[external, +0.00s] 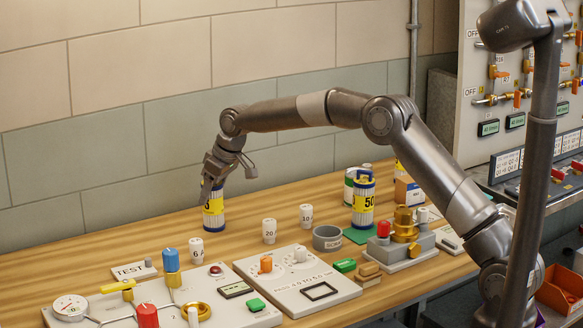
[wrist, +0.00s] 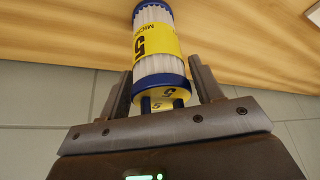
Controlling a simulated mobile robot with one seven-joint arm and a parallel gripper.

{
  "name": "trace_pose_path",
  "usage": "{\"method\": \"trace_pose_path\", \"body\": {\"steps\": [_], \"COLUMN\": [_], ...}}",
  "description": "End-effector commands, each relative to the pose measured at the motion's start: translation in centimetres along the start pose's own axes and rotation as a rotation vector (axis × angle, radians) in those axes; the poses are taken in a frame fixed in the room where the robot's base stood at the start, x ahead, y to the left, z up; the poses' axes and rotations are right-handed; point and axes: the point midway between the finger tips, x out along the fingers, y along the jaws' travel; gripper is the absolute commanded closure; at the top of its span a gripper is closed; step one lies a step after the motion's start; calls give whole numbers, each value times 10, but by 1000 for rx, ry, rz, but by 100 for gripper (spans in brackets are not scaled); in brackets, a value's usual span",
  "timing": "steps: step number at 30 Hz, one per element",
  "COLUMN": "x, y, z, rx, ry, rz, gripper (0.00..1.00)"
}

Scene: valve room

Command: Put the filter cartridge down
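The filter cartridge (external: 213,208) is white and pleated, with blue end caps and a yellow band marked 5. It is upright near the back of the wooden bench, left of centre in the external view. My gripper (external: 211,183) is above it, pointing down. In the wrist view the cartridge (wrist: 158,45) runs away from me, and the fingers of my gripper (wrist: 160,78) lie close along both sides of its near blue cap.
White cups marked 6 (external: 196,248), 20 (external: 269,231) and 10 (external: 306,216) stand nearby. A cartridge marked 50 (external: 363,204) stands right on a green mat. A gauge panel (external: 150,300) fills the front left. Bare wood (external: 110,245) lies left of the held cartridge.

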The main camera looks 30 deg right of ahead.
Motion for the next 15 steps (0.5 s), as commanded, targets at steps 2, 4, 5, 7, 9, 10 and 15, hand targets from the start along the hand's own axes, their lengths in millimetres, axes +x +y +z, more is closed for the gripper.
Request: {"method": "trace_pose_path", "body": {"steps": [2, 4, 5, 7, 9, 10, 15], "x": [0, 0, 0, 0, 0, 0, -9], "y": [0, 0, 0, 0, 0, 0, 0], "z": [0, 0, 0, 0, 0, 0, -2], "rx": [0, 0, 0, 0, 0, 0, 0], "ry": [0, 0, 0, 0, 0, 0, 2], "rz": [0, 0, 0, 0, 0, 0, 1], "gripper": [34, 28, 27, 27, 27, 27, 27]}}
